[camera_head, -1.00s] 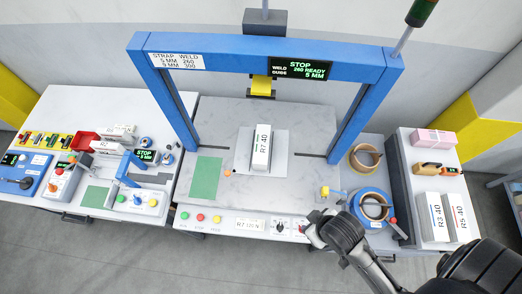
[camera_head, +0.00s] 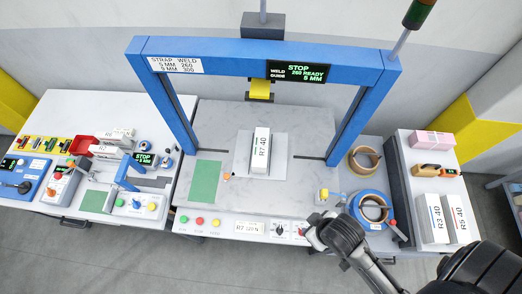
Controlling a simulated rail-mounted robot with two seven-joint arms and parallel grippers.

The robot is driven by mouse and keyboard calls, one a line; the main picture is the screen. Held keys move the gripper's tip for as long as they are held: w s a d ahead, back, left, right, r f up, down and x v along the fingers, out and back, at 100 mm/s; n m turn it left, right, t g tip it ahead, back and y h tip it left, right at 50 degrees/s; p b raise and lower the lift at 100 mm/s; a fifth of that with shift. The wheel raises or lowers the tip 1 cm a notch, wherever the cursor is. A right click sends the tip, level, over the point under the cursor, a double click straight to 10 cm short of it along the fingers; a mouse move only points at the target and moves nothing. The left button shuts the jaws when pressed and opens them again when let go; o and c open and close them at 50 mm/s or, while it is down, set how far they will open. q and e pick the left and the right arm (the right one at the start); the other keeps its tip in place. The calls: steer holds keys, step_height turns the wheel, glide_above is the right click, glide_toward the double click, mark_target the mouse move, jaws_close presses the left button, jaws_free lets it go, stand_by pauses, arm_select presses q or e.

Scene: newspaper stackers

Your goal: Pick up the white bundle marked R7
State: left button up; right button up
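The white bundle marked R7 40 (camera_head: 261,151) lies on a pale square plate (camera_head: 243,160) in the middle of the centre table, under the blue arch. It shows a dark stripe along its side. My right arm comes in from the lower right. Its gripper end (camera_head: 318,228) is over the front edge of the centre table, in front of and to the right of the bundle and apart from it. Its fingers are too small and dark to read. My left gripper is not in view.
The blue arch (camera_head: 250,57) spans the table, its display reading STOP, 260 READY. Tape rolls (camera_head: 372,207) stand right of it. Bundles R3 (camera_head: 432,218) and R5 (camera_head: 457,217) stand far right. Buttons line the front edge. A green pad (camera_head: 205,181) lies left of the plate.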

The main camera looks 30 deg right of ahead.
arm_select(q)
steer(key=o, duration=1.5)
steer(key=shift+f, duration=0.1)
